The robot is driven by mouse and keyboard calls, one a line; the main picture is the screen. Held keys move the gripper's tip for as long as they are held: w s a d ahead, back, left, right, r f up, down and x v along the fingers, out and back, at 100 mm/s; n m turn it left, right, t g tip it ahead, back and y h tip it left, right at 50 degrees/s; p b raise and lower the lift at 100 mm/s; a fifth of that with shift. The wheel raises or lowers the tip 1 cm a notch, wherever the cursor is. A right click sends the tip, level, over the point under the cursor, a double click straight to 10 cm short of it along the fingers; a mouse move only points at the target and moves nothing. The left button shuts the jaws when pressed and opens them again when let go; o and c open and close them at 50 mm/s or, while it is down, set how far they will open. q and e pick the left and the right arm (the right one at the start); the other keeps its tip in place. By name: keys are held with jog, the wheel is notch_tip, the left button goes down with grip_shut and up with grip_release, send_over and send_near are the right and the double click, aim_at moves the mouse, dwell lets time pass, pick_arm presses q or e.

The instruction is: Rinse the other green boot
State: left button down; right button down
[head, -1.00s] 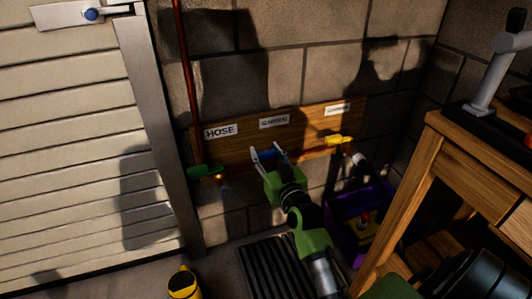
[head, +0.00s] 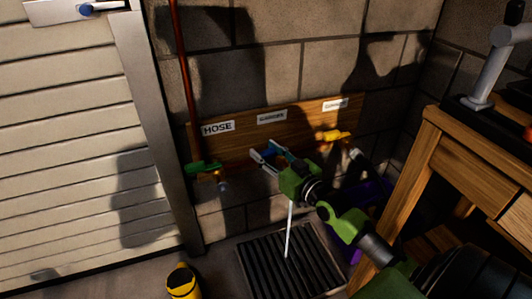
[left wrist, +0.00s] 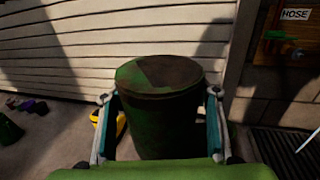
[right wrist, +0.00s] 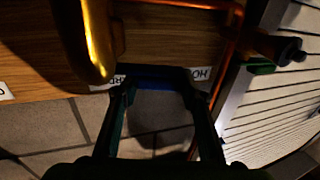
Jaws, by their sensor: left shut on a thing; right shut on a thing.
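A green boot with brown mud on it (left wrist: 165,125) is between the fingers of my left gripper (left wrist: 158,98), which is shut on it. The boot looks upright in the left wrist view, and its lower part is hidden. My left gripper is outside the head view. My right gripper (head: 272,155) is shut on the blue handle of the middle tap; the blue handle (right wrist: 155,78) shows between the fingers in the right wrist view. A thin stream of water (head: 289,230) falls from below that tap onto the dark floor grate (head: 243,262).
A green-handled tap (head: 205,167) under the HOSE label (head: 217,128) is to the left, and a yellow-handled tap (head: 333,136) to the right. A yellow object (head: 182,281) stands left of the grate. A purple crate (head: 380,190) and wooden bench (head: 435,165) are at right.

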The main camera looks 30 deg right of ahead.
jog(key=shift+r, duration=0.15)
jog(key=c, duration=1.2)
grip_release()
jog(key=shift+c, duration=0.2)
jog(key=shift+s+f, duration=0.2)
jog(key=shift+s, duration=0.35)
jog(key=s, duration=1.1)
jog(key=shift+d, duration=0.4)
jog(key=shift+r, duration=0.1)
